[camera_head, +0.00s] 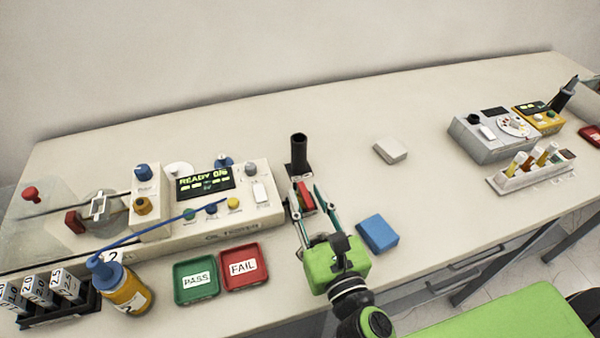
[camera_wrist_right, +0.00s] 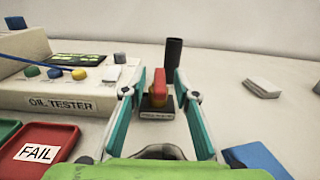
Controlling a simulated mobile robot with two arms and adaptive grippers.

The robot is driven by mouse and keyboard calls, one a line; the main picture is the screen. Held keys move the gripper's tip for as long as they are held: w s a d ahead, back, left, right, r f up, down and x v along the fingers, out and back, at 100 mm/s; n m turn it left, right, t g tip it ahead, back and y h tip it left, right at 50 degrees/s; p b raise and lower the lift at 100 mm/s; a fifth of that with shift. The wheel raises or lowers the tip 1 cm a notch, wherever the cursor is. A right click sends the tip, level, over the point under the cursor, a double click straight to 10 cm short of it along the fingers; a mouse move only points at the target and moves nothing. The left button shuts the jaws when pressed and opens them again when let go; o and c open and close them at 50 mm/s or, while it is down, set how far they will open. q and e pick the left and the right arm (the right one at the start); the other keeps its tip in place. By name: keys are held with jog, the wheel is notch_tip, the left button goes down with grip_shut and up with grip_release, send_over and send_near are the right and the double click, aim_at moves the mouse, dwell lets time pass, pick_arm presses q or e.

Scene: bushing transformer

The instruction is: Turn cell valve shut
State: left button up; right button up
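The cell valve appears to be the small fitting with a red lever handle (camera_head: 306,196), to the right of the oil tester (camera_head: 256,218). In the right wrist view the red lever (camera_wrist_right: 159,84) stands up above a dark labelled block (camera_wrist_right: 157,113); the label is too small to read. My right gripper (camera_head: 307,187) is open, with one finger on each side of the red lever. In the wrist view its fingers (camera_wrist_right: 154,82) show gaps to the lever on both sides. My left gripper is not in view.
A black upright cylinder (camera_head: 299,153) stands just behind the lever. A blue block (camera_head: 377,233) lies to the right. Green PASS (camera_head: 196,296) and red FAIL (camera_head: 245,284) trays lie in front of the tester. An orange bottle (camera_head: 126,290) stands left.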

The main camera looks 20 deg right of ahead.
jog(key=shift+w+a+p, duration=0.1)
jog(key=shift+w+p, duration=0.55)
jog(key=shift+w, duration=2)
grip_shut()
